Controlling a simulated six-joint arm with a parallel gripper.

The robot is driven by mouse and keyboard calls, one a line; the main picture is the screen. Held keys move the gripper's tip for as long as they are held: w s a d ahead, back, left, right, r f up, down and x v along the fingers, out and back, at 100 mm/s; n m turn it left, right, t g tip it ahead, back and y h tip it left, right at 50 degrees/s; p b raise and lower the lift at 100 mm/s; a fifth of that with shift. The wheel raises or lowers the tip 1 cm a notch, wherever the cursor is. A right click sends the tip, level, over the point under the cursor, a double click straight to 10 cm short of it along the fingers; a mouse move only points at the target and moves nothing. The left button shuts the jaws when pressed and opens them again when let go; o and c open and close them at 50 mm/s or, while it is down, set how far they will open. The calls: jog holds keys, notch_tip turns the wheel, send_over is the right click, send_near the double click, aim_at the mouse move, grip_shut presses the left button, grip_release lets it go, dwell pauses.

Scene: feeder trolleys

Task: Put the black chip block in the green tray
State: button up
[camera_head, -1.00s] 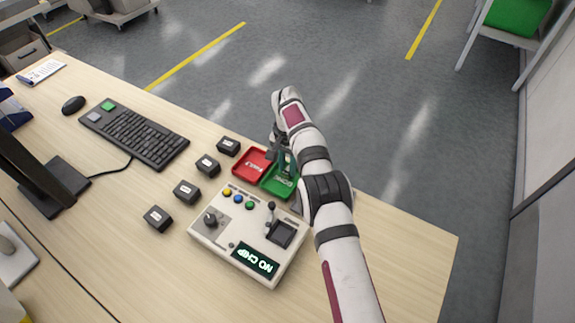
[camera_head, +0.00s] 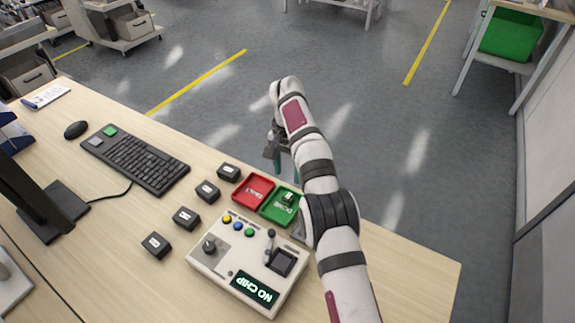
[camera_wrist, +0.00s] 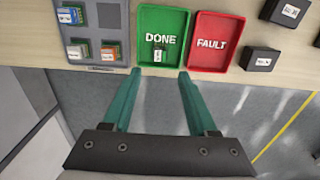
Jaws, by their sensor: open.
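The green tray (camera_head: 272,214) lies on the desk behind the tester; in the wrist view it reads DONE (camera_wrist: 180,17). A small dark chip block with a white label (camera_head: 288,197) sits inside it. In the wrist view the block (camera_wrist: 160,55) is near the tray's lower edge, below the lettering. My gripper (camera_wrist: 160,73) is open, with nothing between its green fingers. It is apart from the block, past the desk's edge beside the tray. In the head view the gripper (camera_head: 282,158) is partly hidden by my arm.
A red FAULT tray (camera_head: 251,189) adjoins the green one. Several black labelled boxes (camera_head: 207,191) stand left. The tester (camera_head: 240,262) reads NO CHIP. A grey rack with coloured chips (camera_wrist: 105,70) adjoins the green tray. A keyboard (camera_head: 135,160) lies farther left.

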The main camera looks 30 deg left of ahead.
jog(key=w+d+r+m, duration=0.1)
jog(key=d+r, duration=0.9)
jog(key=r, duration=0.2)
jog(key=s+d+r+m, duration=0.1)
jog(key=s+d+r, duration=0.2)
jog(key=d, duration=0.4)
jog(key=s+d+r+m, duration=0.1)
jog(key=s+d+r, duration=0.25)
jog(key=d, duration=0.25)
jog(key=s+d+f+m, duration=0.1)
jog(key=s+d, duration=0.3)
jog(key=s, duration=0.4)
jog(key=s+d+f+y, duration=0.1)
jog(key=s+d+f, duration=0.3)
jog(key=s, duration=0.4)
jog(key=s+d+f+m, duration=0.1)
jog(key=s+d+f, duration=0.1)
jog(key=s, duration=0.6)
jog(key=shift+s+d+f+m+y, duration=0.2)
jog(key=shift+s+d+m+y, duration=0.15)
jog(key=shift+d, duration=0.55)
